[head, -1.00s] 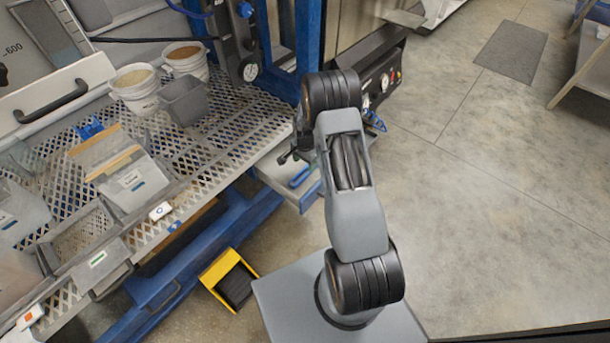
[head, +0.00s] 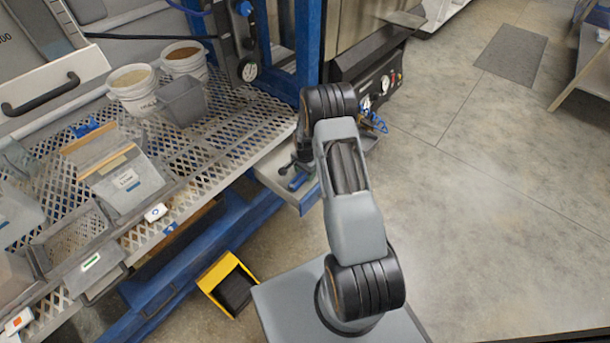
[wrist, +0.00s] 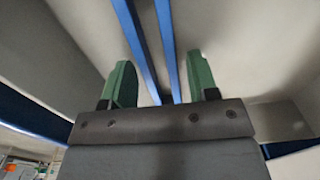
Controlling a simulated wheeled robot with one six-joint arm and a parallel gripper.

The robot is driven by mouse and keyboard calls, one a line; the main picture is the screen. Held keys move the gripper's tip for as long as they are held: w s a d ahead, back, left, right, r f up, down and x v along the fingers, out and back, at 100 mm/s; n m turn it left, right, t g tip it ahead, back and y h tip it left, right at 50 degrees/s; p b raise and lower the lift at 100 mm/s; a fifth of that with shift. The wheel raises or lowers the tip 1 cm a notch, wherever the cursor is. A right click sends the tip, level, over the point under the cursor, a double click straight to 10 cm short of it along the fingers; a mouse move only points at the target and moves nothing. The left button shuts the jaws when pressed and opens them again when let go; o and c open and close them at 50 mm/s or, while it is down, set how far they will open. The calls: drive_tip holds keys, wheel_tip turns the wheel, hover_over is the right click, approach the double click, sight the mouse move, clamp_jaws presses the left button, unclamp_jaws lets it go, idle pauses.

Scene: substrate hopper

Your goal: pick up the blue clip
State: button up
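The blue clip (head: 298,181) lies in the open pale drawer below the mesh bench. In the wrist view it shows as two long blue strips (wrist: 168,45) running up between my fingers. My gripper (head: 287,169) is low over the drawer, right by the clip in the head view. In the wrist view my gripper (wrist: 160,62) has its two green fingers apart, one on each side of the strips. I cannot tell whether either finger touches the clip. The near end of the clip is hidden behind the gripper body.
The drawer's walls (head: 310,199) stand close around my gripper. Another blue item (head: 90,128) lies on the mesh bench (head: 235,140), beside white buckets (head: 133,88) and a grey bin (head: 182,101). A black box with gauges (head: 370,80) stands behind my arm. The floor at right is clear.

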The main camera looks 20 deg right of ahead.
drive_tip(key=c, duration=0.8)
drive_tip(key=shift+o, duration=0.2)
